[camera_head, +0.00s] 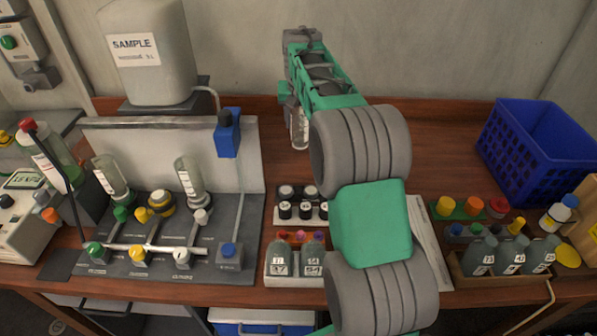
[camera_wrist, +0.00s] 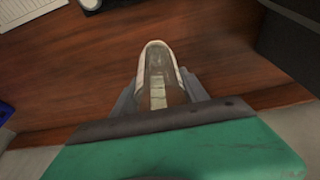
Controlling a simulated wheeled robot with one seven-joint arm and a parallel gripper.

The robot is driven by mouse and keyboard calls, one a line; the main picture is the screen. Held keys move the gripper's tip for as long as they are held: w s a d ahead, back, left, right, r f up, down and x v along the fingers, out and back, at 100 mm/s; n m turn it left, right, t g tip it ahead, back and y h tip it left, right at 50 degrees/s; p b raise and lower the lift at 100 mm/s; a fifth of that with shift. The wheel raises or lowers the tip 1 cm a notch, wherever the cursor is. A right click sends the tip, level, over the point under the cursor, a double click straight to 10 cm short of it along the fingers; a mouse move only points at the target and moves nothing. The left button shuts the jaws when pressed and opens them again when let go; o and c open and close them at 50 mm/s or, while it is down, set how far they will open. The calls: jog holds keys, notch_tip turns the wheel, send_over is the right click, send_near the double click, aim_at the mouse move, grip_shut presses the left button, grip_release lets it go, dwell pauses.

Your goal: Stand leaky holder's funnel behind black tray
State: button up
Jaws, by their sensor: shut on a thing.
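My gripper (camera_head: 297,108) is at the back of the bench, reaching down beside the right side of the grey rig. It is shut on a clear funnel (camera_head: 299,131) with a pale label. The funnel hangs roughly upright, its lower end close to the wood; I cannot tell whether it touches. In the wrist view the funnel (camera_wrist: 158,75) sits between the two fingers (camera_wrist: 160,90). A small rack of black-capped vials (camera_head: 301,212) stands in front of it, perhaps the black tray. On the rig, the middle holder with a yellow collar (camera_head: 160,203) has no funnel.
Two funnels (camera_head: 110,176) (camera_head: 189,181) stand in the rig's outer holders. A white bottle tray (camera_head: 293,279) is at the front. A paper sheet (camera_head: 428,245), blue crate (camera_head: 540,140) and bottle rack (camera_head: 495,268) are at right. Bare wood (camera_head: 440,145) lies right of my arm.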

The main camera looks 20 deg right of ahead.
aim_at(301, 120)
notch_tip(301, 120, down, 10)
jog(key=shift+p, duration=0.4)
jog(key=shift+f, duration=0.2)
jog(key=o, duration=1.3)
jog(key=shift+o, duration=0.2)
jog(key=shift+r, duration=0.1)
jog(key=v, duration=1.2)
jog(key=shift+r+b, duration=0.2)
jog(key=shift+b, duration=0.2)
